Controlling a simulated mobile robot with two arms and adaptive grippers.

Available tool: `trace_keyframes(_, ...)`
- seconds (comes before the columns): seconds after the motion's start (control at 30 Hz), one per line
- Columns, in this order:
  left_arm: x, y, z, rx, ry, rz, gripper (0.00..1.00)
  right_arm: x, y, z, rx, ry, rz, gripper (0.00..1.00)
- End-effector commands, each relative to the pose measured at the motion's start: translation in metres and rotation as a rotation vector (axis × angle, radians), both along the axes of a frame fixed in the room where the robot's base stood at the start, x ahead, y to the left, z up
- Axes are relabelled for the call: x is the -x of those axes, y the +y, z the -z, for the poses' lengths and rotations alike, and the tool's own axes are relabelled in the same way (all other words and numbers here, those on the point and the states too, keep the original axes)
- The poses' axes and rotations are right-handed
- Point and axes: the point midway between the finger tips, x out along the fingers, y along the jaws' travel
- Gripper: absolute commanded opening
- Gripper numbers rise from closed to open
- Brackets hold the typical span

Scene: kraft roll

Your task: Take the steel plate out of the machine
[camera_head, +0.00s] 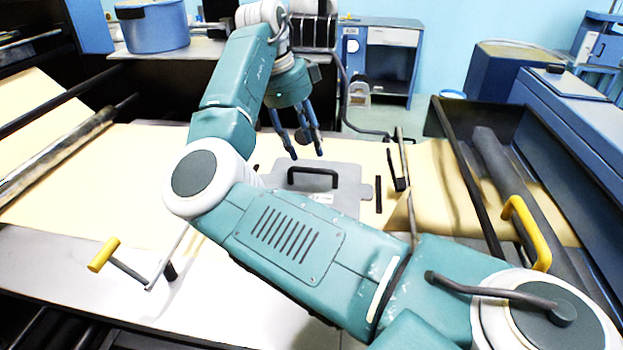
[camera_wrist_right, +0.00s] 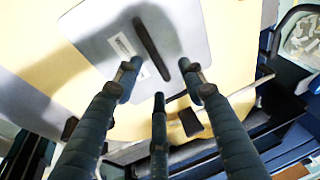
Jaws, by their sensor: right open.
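The steel plate (camera_head: 335,190) is a flat grey sheet with a black bar handle (camera_head: 313,176) and a small white label. It lies on the kraft paper in the machine, partly hidden by my right arm. My right gripper (camera_head: 303,150) is open and empty above and behind the handle. In the right wrist view the plate (camera_wrist_right: 95,28) and its handle (camera_wrist_right: 152,48) lie beyond the open fingers (camera_wrist_right: 160,85). The handle appears between the two outer fingers, apart from them as far as I can tell. My left gripper is not in view.
A yellow-handled crank (camera_head: 104,255) stands at the front left of the machine. A yellow handle (camera_head: 527,230) and dark rollers are at the right. Black upright parts (camera_head: 397,170) stand right of the plate. A blue pot (camera_head: 153,27) sits behind at the left.

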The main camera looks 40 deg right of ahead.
Motion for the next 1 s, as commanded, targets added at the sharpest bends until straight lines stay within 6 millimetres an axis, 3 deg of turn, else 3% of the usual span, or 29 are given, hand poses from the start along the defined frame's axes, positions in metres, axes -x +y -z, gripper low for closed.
trace_keyframes(0.1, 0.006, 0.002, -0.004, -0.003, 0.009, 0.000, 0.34, 0.002, -0.005, 0.018, -0.001, 0.002, 0.002, 0.41)
trace_keyframes(0.27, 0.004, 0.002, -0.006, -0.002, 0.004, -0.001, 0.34, 0.003, -0.008, 0.031, 0.001, 0.000, 0.001, 0.41)
trace_keyframes(0.67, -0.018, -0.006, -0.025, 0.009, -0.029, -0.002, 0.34, 0.009, -0.013, 0.079, -0.001, 0.001, 0.001, 0.41)
trace_keyframes(0.93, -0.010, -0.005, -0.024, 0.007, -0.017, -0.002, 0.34, 0.009, -0.015, 0.085, 0.001, -0.001, 0.001, 0.41)
trace_keyframes(1.0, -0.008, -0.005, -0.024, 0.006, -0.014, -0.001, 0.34, 0.009, -0.015, 0.085, 0.001, -0.001, 0.001, 0.31)
